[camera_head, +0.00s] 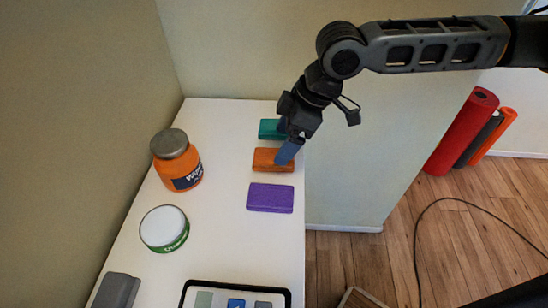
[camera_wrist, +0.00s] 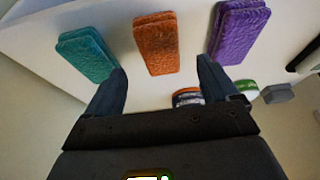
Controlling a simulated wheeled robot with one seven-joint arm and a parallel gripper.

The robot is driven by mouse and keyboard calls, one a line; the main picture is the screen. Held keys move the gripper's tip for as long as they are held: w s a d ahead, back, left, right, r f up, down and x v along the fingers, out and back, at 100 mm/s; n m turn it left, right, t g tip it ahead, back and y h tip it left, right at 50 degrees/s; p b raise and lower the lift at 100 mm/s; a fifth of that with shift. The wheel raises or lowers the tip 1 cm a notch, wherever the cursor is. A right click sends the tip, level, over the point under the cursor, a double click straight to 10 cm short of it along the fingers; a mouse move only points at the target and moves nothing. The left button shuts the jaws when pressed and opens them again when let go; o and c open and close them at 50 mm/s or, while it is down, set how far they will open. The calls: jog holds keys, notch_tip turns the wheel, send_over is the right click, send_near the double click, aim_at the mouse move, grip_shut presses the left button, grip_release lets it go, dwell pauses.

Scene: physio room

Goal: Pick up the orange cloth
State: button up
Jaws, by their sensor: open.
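The orange cloth (camera_head: 268,160) is a folded rectangular pad lying flat on the white table, between a teal cloth (camera_head: 270,129) and a purple cloth (camera_head: 270,198). My gripper (camera_head: 288,150) is over its right end in the head view and hides part of it. In the wrist view the orange cloth (camera_wrist: 157,44) lies ahead of and between the two blue fingers of my gripper (camera_wrist: 162,75). The fingers are spread apart with nothing between their tips. The teal cloth (camera_wrist: 87,54) is near the left fingertip and the purple cloth (camera_wrist: 238,32) near the right one.
An orange jar with a grey lid (camera_head: 177,160) stands on the table's left side. A green and white tin (camera_head: 164,229), a grey block (camera_head: 116,290) and a dark-framed tray (camera_head: 236,295) are nearer. Rolled mats (camera_head: 463,130) lean by the wall at right.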

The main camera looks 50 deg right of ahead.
jog(key=x, duration=0.5)
jog(key=shift+p, duration=0.4)
jog(key=c, duration=1.1)
